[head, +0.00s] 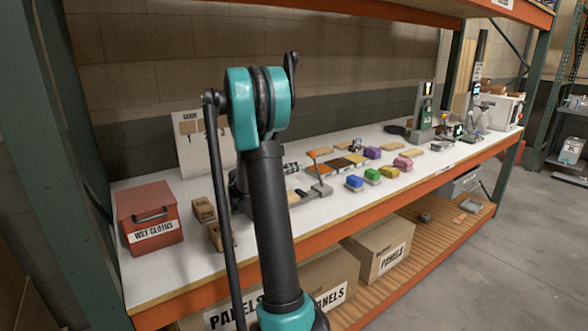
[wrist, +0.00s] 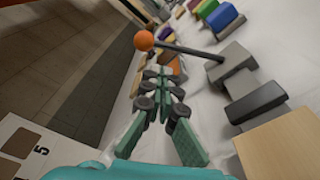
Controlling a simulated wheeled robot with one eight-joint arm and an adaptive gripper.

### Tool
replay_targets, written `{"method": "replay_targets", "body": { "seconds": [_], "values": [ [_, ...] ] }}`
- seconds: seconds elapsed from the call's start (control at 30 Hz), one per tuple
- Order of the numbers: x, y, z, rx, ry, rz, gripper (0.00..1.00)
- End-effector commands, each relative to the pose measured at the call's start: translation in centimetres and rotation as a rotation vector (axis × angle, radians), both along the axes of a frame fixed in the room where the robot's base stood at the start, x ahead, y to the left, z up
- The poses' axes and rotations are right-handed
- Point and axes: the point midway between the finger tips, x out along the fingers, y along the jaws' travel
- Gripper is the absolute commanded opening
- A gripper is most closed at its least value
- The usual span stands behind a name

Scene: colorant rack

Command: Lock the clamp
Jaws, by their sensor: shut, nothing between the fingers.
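The clamp (wrist: 238,72) is a grey block with a dark lever rod that ends in an orange ball (wrist: 144,40). In the wrist view the rod reaches left from the block, with the ball just beyond and left of my fingertips. My gripper (wrist: 165,76) is shut and empty. Whether it touches the lever cannot be told. In the head view the clamp (head: 320,188) stands on the white bench right of my arm, its orange tip up; my gripper is mostly hidden behind the arm there.
Wooden and orange panels (head: 341,163) lie behind the clamp. Several coloured blocks, including a blue one (head: 354,182), stand to its right. A red box (head: 149,214) and small brown boxes (head: 204,209) are at the left. A white board (head: 192,145) stands against the wall.

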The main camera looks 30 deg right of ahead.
Motion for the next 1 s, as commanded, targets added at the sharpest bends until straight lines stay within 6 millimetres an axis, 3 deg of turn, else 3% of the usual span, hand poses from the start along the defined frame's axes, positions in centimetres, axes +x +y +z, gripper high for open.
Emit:
{"method": "replay_targets", "body": {
  "seconds": [0.2,0.4,1.0],
  "values": [
    [0.7,-3.9,-0.3,0.0,-0.001,-0.004,0.0],
    [1.2,-6.0,-0.4,0.001,-0.001,-0.001,0.0],
    [1.2,-6.6,-0.4,0.0,-0.011,0.0,0.0]
  ]
}}
